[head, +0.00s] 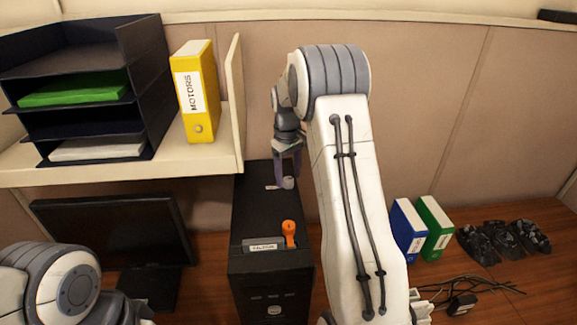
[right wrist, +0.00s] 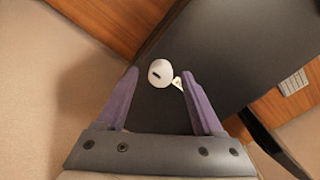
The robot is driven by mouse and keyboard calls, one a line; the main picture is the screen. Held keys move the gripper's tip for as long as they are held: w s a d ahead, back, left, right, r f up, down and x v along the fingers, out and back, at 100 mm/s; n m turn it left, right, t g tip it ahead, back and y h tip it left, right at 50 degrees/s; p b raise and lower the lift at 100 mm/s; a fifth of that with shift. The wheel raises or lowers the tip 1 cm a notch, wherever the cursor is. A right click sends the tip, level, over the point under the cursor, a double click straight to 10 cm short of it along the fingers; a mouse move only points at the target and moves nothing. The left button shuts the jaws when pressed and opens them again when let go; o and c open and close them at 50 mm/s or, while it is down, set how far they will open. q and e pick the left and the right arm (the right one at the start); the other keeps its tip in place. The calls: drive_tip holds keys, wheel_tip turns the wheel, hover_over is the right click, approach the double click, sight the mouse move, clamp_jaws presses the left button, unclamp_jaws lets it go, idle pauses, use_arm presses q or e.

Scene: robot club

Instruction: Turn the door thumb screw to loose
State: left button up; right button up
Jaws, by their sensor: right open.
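A black computer case (head: 262,205) stands upright on the desk. A small pale thumb screw (head: 288,183) with a round head sits on its top, toward the back. In the right wrist view the screw (right wrist: 160,73) shows a short dark mark on its head, with a small white pointed label (right wrist: 177,83) beside it. My right gripper (head: 288,168) is open, pointing down over the screw. In the right wrist view its purple fingers lie on either side of the screw, with gaps; their height against it is hard to tell. My left gripper is out of view.
An orange lever-like part (head: 289,232) stands at the front of the case top, by a label plate (head: 264,246). A monitor (head: 110,235) stands left. A shelf (head: 210,163) overhangs the left side.

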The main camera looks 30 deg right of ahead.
sight(288, 179)
wheel_tip(288, 179, up, 10)
drive_tip(key=b, duration=0.2)
idle(0.6)
